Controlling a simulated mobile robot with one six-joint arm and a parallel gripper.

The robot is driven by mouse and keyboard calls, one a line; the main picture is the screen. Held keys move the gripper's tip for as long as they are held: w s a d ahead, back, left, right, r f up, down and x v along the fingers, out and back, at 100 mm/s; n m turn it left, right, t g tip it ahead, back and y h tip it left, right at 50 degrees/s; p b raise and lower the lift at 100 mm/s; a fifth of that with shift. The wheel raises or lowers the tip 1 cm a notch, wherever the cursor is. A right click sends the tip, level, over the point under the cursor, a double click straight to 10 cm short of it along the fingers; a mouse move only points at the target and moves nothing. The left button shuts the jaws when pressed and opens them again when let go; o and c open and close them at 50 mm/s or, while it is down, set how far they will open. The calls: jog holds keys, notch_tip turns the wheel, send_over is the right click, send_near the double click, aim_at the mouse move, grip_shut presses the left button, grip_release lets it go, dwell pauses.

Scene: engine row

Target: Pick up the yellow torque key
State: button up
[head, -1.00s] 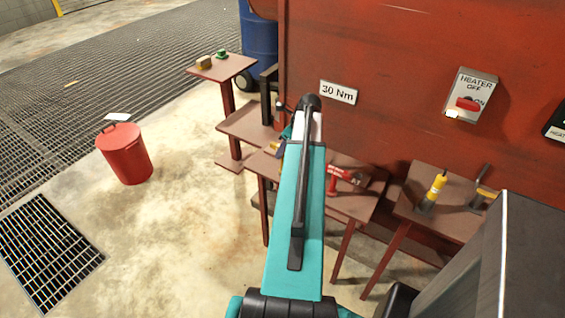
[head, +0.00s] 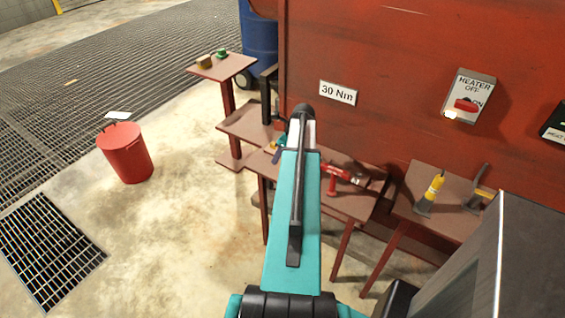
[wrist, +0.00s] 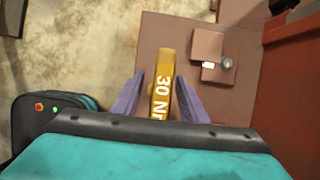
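The yellow torque key (wrist: 161,72), marked "30 Nm" in white, shows in the wrist view over a brown table top (wrist: 150,38). My gripper (wrist: 160,78) has its two purple fingers on either side of the key, with a narrow gap showing at each side. The key's lower end runs out of sight behind the wrist housing. In the head view a small yellow bit (head: 270,147) shows left of my arm, which hides most of that spot. I cannot tell whether the fingers are down at the key's height.
A brown block with a metal knob (wrist: 212,56) stands right of the key. In the head view a red tool (head: 345,175) lies on the table right of my arm. A yellow-handled tool (head: 431,194) stands further right. The red engine wall (head: 400,110) rises behind.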

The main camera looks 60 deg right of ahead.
grip_shut()
jog(key=shift+r, duration=0.15)
jog(key=shift+r+b, duration=0.4)
jog(key=shift+r, duration=0.65)
jog(key=s+a+r+b, duration=0.2)
jog(key=s+a+b, duration=0.3)
jog(key=s+a, duration=0.3)
jog(key=shift+s+a, duration=0.4)
jog(key=shift+s, duration=0.7)
jog(key=shift+b, duration=0.3)
